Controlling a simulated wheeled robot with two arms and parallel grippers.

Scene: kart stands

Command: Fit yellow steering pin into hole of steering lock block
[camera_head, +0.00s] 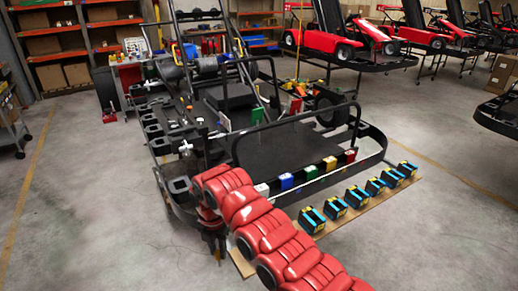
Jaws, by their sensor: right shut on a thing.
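A row of small coloured blocks runs along the front rail of the near kart frame: white (262,189), blue (286,181), green (311,173), yellow (329,164) and red (349,156). Behind them, white (225,122), green (258,114) and red (294,106) upright pieces stand apart. The hole of the steering lock block is too small to make out. I cannot find the yellow steering pin. My left gripper is not in view.
Other red karts (332,42) stand behind on the right. The concrete floor at left and lower right is free.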

